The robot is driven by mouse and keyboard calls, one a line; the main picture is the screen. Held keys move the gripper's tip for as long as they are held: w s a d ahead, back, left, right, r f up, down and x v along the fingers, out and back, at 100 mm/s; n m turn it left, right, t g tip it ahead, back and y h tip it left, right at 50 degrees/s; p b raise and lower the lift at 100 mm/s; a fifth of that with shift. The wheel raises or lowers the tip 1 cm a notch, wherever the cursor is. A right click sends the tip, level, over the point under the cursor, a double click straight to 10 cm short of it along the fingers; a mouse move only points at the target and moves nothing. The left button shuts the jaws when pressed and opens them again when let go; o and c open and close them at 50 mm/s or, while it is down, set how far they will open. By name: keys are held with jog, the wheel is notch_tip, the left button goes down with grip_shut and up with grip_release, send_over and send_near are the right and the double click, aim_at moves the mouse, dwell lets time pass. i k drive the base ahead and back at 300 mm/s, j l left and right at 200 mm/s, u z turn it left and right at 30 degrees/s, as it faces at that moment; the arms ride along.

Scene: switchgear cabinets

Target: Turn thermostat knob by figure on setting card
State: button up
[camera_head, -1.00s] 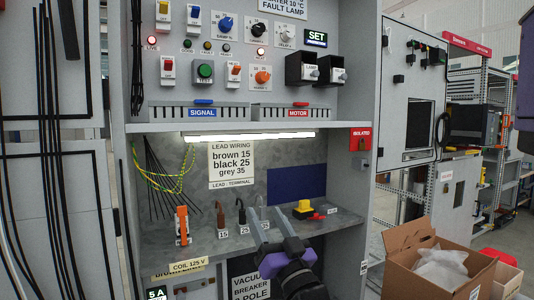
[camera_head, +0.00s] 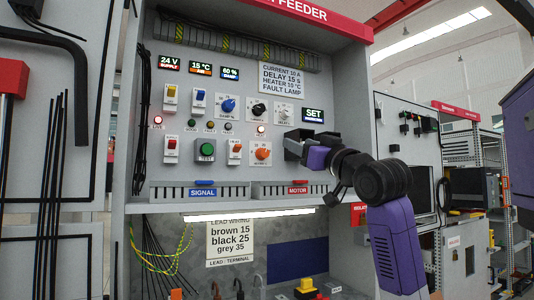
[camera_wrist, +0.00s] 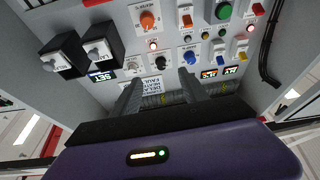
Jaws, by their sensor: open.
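The setting card (camera_head: 282,79) is at the panel's upper right; its current line reads 10 A, but the heater figure is hard to read. An orange knob (camera_head: 262,153) sits low on the panel, with blue (camera_head: 228,105), black (camera_head: 258,113) and pale grey (camera_head: 285,113) knobs above. My gripper (camera_head: 300,146) is open in front of the panel's right side, right of the orange knob. In the wrist view, upside down, its fingers (camera_wrist: 160,78) frame the black knob (camera_wrist: 162,62), touching nothing visible; the orange knob (camera_wrist: 147,20) is farther up.
Several rocker switches, a green button (camera_head: 205,149) and lamps surround the knobs. A ledge (camera_head: 215,208) runs below. The cabinet's right side wall is near my arm.

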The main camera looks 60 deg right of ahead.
aim_at(261, 154)
jog(key=i+l, duration=0.7)
